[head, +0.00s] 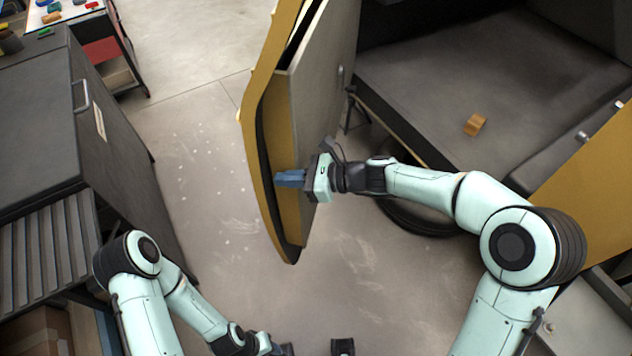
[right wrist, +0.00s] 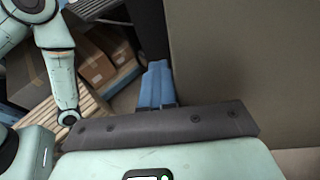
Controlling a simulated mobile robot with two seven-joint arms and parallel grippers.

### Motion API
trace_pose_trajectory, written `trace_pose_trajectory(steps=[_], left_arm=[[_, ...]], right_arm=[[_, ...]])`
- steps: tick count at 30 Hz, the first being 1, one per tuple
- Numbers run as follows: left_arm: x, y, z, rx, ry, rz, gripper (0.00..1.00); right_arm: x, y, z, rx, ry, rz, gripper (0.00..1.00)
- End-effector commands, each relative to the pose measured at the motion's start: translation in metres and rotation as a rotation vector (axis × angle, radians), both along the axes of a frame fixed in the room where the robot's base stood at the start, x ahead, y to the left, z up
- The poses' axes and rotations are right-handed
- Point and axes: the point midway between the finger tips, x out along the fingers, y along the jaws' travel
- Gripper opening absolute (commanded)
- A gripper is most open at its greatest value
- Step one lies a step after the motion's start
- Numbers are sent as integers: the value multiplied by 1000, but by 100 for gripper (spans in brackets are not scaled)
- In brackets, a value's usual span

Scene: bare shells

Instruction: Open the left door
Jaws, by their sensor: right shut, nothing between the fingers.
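The yellow door (head: 268,120) of the bare shell stands swung out, with its grey inner panel (head: 325,75) facing right and a wide gap between it and the shell's grey floor. My right gripper (head: 290,178) has its blue fingers shut and empty, by the lower inner part of the door; I cannot tell if they touch it. In the right wrist view, the closed blue fingers (right wrist: 155,85) point ahead, just left of a plain grey-brown surface that is probably the door. My left gripper (head: 285,349) is low at the bottom edge, largely cut off.
A dark cabinet (head: 75,110) with a handle stands at the left. A small wooden block (head: 475,124) lies on the shell's floor (head: 440,75). A wheel (head: 415,215) shows below the shell. Concrete floor (head: 190,150) is clear between cabinet and door. Cardboard boxes (right wrist: 80,60) show in the wrist view.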

Motion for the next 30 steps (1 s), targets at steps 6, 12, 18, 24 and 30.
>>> trace_pose_trajectory(steps=[6,12,18,24,30], left_arm=[[2,0,4,1,-2,1,43],[3,0,8,0,-3,0,43],[5,0,12,0,-6,0,43],[5,0,13,0,-6,0,43],[5,0,13,0,-6,0,43]], right_arm=[[22,63,2,0,-5,-17,0],[44,118,3,1,-8,-58,0],[63,165,3,2,-3,-112,0],[69,185,1,0,3,-138,0],[69,186,1,0,3,-136,0]])
